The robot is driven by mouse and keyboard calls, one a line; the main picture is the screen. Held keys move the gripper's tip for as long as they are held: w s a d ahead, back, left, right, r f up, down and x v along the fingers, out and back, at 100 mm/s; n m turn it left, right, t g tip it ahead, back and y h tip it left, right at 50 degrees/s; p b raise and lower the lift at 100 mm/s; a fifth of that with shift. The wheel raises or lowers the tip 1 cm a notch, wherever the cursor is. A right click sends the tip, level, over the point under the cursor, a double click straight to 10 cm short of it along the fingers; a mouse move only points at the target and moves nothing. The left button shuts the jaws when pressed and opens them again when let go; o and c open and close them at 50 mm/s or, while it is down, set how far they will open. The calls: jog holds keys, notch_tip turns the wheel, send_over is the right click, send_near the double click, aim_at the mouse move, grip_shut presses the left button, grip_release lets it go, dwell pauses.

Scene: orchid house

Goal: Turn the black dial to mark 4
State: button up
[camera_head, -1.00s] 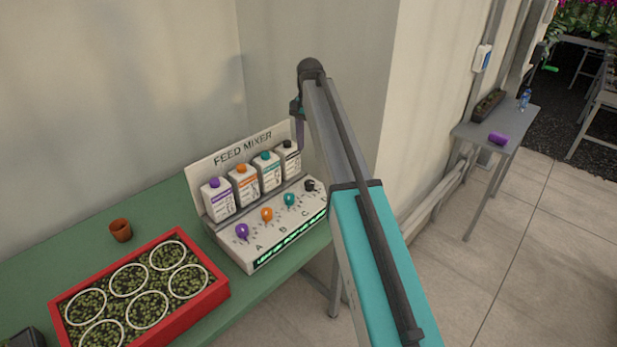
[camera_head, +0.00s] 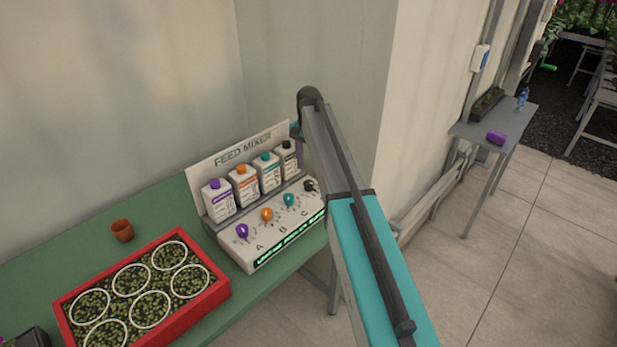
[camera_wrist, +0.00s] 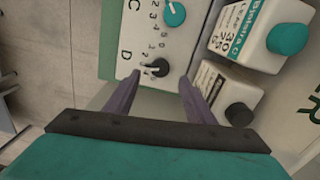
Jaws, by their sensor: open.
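The black dial (camera_wrist: 156,68) is on the white panel of the feed mixer (camera_head: 262,237), beside the letter D. Small numbers run in an arc around it, and its pale pointer is at the low-number side; I cannot read the exact mark. In the head view the black dial (camera_head: 310,186) is at the panel's right end. In the wrist view my gripper (camera_wrist: 152,84) is open, its two purple fingers spread with the dial between and just beyond their tips. I cannot tell whether either finger touches it. In the head view my arm hides most of the gripper.
A teal dial (camera_wrist: 174,13) is next to the black one. Bottles with teal (camera_wrist: 287,39) and black (camera_wrist: 239,115) caps stand close behind the panel. A red tray of plants (camera_head: 215,293) and a brown pot (camera_head: 122,230) are on the green bench (camera_head: 160,205). A wall is at the right.

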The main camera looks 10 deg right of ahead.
aim_at(309, 182)
jog(key=shift+f+p, duration=0.85)
jog(key=shift+f, duration=2.25)
jog(key=c, duration=1.1)
